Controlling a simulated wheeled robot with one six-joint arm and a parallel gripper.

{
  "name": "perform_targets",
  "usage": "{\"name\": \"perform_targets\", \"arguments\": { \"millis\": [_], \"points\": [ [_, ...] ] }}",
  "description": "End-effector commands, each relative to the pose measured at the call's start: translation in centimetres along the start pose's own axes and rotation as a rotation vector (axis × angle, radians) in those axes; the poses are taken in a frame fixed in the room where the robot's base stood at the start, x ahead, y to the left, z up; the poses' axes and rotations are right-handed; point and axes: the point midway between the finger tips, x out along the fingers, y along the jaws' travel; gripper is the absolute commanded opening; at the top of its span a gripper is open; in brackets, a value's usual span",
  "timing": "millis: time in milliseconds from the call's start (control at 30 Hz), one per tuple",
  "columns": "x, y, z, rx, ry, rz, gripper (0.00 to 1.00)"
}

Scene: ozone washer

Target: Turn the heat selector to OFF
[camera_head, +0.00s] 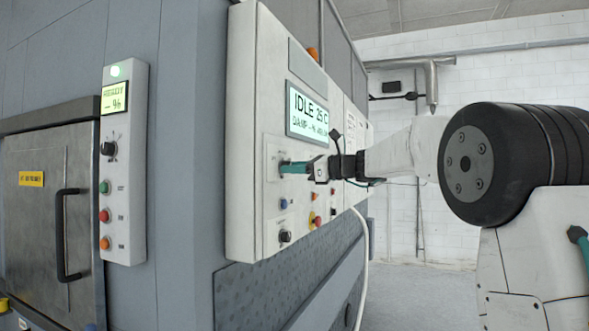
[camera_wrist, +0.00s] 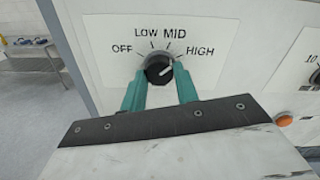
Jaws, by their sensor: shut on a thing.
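The heat selector is a round black knob (camera_wrist: 158,69) on a white panel, with OFF, LOW, MID and HIGH printed in an arc above it. Its pale pointer mark leans up and right, toward HIGH. My gripper (camera_wrist: 159,74) has one teal finger on each side of the knob and is shut on it. In the head view, my gripper (camera_head: 291,168) reaches the panel from the right, just below the display, and its fingers mostly hide the knob there.
The control panel (camera_head: 262,85) carries a lit display (camera_head: 308,112) reading IDLE. Below the gripper are a blue button (camera_head: 283,203), a red button (camera_head: 316,221) and another black knob (camera_head: 285,237). A narrow control box (camera_head: 124,170) and a handled door (camera_head: 45,225) stand left. Open floor lies right.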

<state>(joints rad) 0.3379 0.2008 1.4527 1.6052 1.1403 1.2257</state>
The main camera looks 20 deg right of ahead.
Motion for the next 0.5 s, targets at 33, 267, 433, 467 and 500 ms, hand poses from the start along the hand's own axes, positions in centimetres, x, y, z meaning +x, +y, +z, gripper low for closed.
{"name": "perform_targets", "arguments": {
  "millis": [33, 267, 433, 467, 500],
  "points": [
    [-0.01, -0.01, -0.01, -0.039, 0.001, 0.0, 0.07],
    [-0.01, -0.05, 0.0, -0.257, 0.004, 0.001, 0.07],
    [-0.01, -0.08, 0.02, -0.418, 0.007, 0.001, 0.07],
    [-0.01, -0.09, 0.02, -0.447, 0.007, 0.001, 0.07],
    [-0.01, -0.1, 0.02, -0.484, 0.008, 0.001, 0.07]
  ]
}}
